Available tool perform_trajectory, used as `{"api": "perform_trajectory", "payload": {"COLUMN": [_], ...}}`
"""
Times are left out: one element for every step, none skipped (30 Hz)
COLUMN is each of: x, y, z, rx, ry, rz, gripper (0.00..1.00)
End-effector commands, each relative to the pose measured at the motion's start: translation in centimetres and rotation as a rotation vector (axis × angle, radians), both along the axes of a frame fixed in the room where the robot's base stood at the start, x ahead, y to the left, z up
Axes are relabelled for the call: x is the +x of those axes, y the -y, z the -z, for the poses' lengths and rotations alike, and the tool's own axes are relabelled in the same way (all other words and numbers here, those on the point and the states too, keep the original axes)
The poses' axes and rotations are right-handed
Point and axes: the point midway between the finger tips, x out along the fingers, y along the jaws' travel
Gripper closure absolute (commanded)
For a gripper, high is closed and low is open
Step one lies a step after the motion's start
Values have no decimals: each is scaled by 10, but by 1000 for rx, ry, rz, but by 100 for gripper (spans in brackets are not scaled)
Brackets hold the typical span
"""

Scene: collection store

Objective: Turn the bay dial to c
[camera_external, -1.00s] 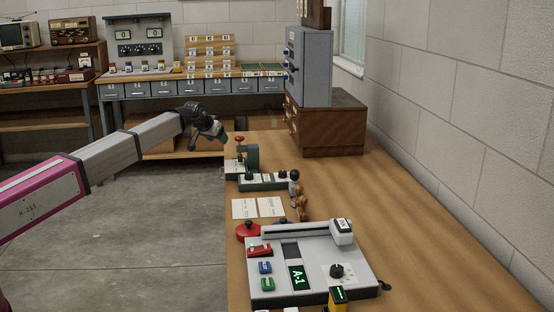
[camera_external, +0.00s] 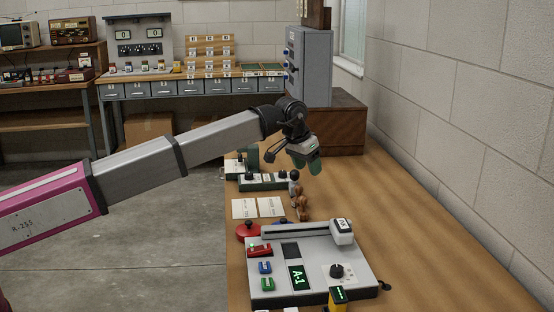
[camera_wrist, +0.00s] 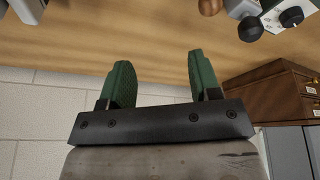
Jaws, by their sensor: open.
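The grey control panel (camera_external: 350,262) sits at the front of the wooden bench. A black round dial (camera_external: 336,271) is on its right part, on a pale plate whose markings are too small to read. The panel's display (camera_external: 298,278) reads A-1 in green. My gripper (camera_external: 307,167) is open and empty, above the bench and farther back than the panel. In the wrist view, its two green fingers (camera_wrist: 158,72) stand apart with nothing between them.
Wooden-handled stamps (camera_external: 301,205), paper cards (camera_external: 258,208) and a dark green device (camera_external: 265,181) lie behind the panel. A yellow block (camera_external: 338,299) stands at its front edge. A wooden cabinet (camera_external: 336,125) is at the back. The bench's right side is clear.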

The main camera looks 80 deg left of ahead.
Motion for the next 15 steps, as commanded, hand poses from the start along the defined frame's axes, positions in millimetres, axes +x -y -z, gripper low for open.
{"api": "perform_trajectory", "payload": {"x": [7,9,12,14,15,17,18,18,19,18,18,17,16,15,13], "y": [31,47,69,86,102,124,141,157,179,195,210,231,244,258,274], "z": [0,0,0,0,0,0,0,-1,-1,-1,-2,-2,-3,-3,-4], "rx": [-14,-23,-34,-41,-48,-57,-63,-69,-76,-81,-85,-89,-92,-94,-98], "ry": [-22,-38,-58,-73,-89,-109,-126,-142,-163,-179,-195,-216,-231,-245,-262], "rz": [19,27,36,45,53,63,71,78,88,95,103,111,118,124,129], "gripper": [43,43,43,43,43,43,43,43,43,43,43,43,43,43,43]}}
